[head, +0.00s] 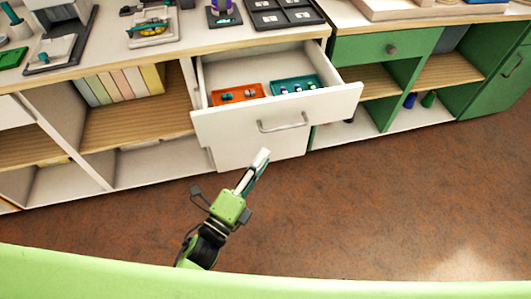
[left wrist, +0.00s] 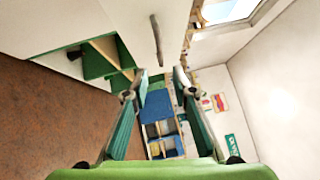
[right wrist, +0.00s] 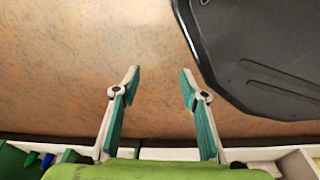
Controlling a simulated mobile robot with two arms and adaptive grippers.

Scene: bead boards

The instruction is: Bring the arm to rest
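My left gripper (head: 263,157) is in front of the open white drawer (head: 280,121), apart from its front face, over the brown floor. In the left wrist view its two fingers (left wrist: 160,76) stand apart with nothing between them. My right gripper is out of the head view. In the right wrist view its fingers (right wrist: 160,74) are spread and empty above the floor.
The drawer holds an orange tray (head: 222,97) and a teal tray (head: 311,81) with small pieces. A wooden counter (head: 180,48) runs above it. Green cabinets (head: 378,47) stand at the right. A dark rounded base (right wrist: 265,60) shows in the right wrist view. The floor (head: 400,190) is clear.

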